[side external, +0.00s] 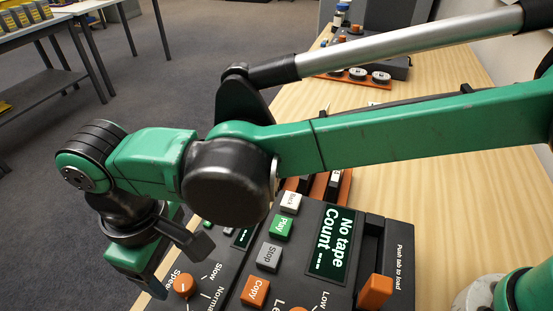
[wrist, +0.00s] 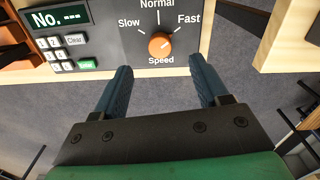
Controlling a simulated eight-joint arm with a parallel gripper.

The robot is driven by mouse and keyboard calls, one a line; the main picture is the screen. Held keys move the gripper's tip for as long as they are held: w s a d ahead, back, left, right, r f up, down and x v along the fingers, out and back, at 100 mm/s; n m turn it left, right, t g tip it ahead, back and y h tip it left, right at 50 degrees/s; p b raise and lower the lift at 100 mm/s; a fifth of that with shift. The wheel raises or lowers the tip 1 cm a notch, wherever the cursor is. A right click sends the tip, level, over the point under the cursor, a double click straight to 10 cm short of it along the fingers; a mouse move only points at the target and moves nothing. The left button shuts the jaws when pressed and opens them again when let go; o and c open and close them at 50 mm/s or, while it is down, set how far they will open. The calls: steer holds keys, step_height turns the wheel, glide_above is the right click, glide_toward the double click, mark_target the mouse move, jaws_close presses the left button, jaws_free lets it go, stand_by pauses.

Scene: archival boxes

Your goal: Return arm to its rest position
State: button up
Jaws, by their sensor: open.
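My green arm reaches in from the right in the side external view and bends down at the wrist. My gripper (wrist: 162,92) is open and empty in the wrist view, with its two blue fingers apart. Its fingers point toward the front edge of a dark control panel, with grey floor below them. In the side external view my gripper (side external: 150,272) hangs at the lower left, beside the panel's orange speed knob (side external: 183,285). That knob also shows in the wrist view (wrist: 161,45), just beyond the fingertips, and no contact shows. Its pointer direction is hard to tell.
The dark machine has a "No tape" display (side external: 334,243), a green Play button (side external: 281,228), an orange Copy button (side external: 255,292) and an orange tab (side external: 375,290). It stands on a wooden table (side external: 440,150). Another device (side external: 375,62) is at the back. Open floor (side external: 190,80) lies left.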

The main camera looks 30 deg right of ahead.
steer(key=w+d+r+m+t+y, duration=0.1)
steer(key=w+d+r+m, duration=0.2)
steer(key=d, duration=0.6)
steer(key=w+d+r+m+t+y, duration=0.1)
steer(key=w+d+r+m+t, duration=0.15)
steer(key=d+r, duration=0.45)
steer(key=s+d+f+m+t+h, duration=0.1)
steer(key=s+d+f+m, duration=0.1)
steer(key=d, duration=0.8)
steer(key=s+d+f+m+t, duration=0.2)
steer(key=d+m, duration=0.1)
steer(key=d, duration=0.7)
steer(key=shift+s+f+h, duration=0.2)
steer(key=shift+s+h, duration=0.1)
steer(key=shift+h, duration=0.1)
steer(key=shift+t, duration=0.25)
steer(key=shift+c, duration=0.3)
